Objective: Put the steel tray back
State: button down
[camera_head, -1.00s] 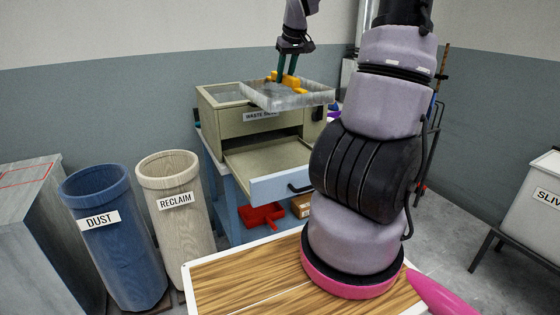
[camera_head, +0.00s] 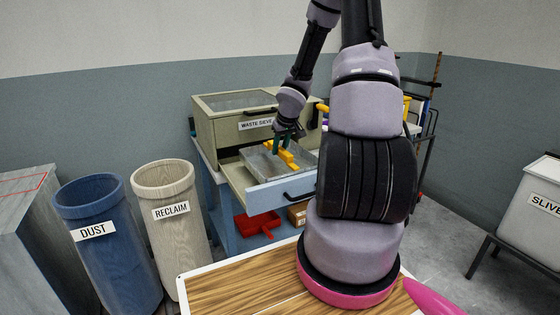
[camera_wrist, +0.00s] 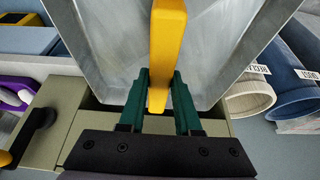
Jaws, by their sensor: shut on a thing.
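The steel tray (camera_head: 257,164) is a shallow grey metal pan with a yellow handle (camera_head: 286,157) across it. In the head view it sits in or just over the open drawer (camera_head: 238,181) of the waste sieve cabinet (camera_head: 214,129); whether it touches the drawer floor I cannot tell. My gripper (camera_head: 281,144) reaches down into the tray from above and is shut on the yellow handle. In the wrist view the green fingers (camera_wrist: 160,90) stand on both sides of the handle, and the tray's metal floor (camera_wrist: 110,35) fills the upper middle.
A blue dust bin (camera_head: 110,250) and a pale reclaim bin (camera_head: 178,225) stand left of the cabinet. A red object (camera_head: 255,222) lies below the drawer on the blue stand. A wooden-topped table (camera_head: 235,283) is in front. A sliver box (camera_head: 535,200) stands at right.

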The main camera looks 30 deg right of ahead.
aim_at(280, 166)
jog(key=shift+f, duration=2.4)
jog(key=shift+f, duration=0.1)
jog(key=c, duration=0.6)
grip_release()
jog(key=v, duration=1)
jog(key=shift+d+r, duration=0.1)
jog(key=shift+r, duration=0.15)
jog(key=shift+v, duration=1)
jog(key=s+a+r+m+t, duration=0.1)
jog(key=s+a+r, duration=0.4)
jog(key=s+r, duration=0.2)
jog(key=s+a+r+m+y, duration=0.1)
jog(key=s+a+r, duration=0.4)
jog(key=r, duration=0.5)
jog(key=s+a+r+m+t, duration=0.1)
jog(key=s+a+r+m, duration=0.1)
jog(key=s+a+r, duration=0.4)
jog(key=s+r, duration=0.3)
jog(key=s, duration=0.1)
jog(key=shift+m+t+y, duration=0.3)
jog(key=shift+y, duration=0.1)
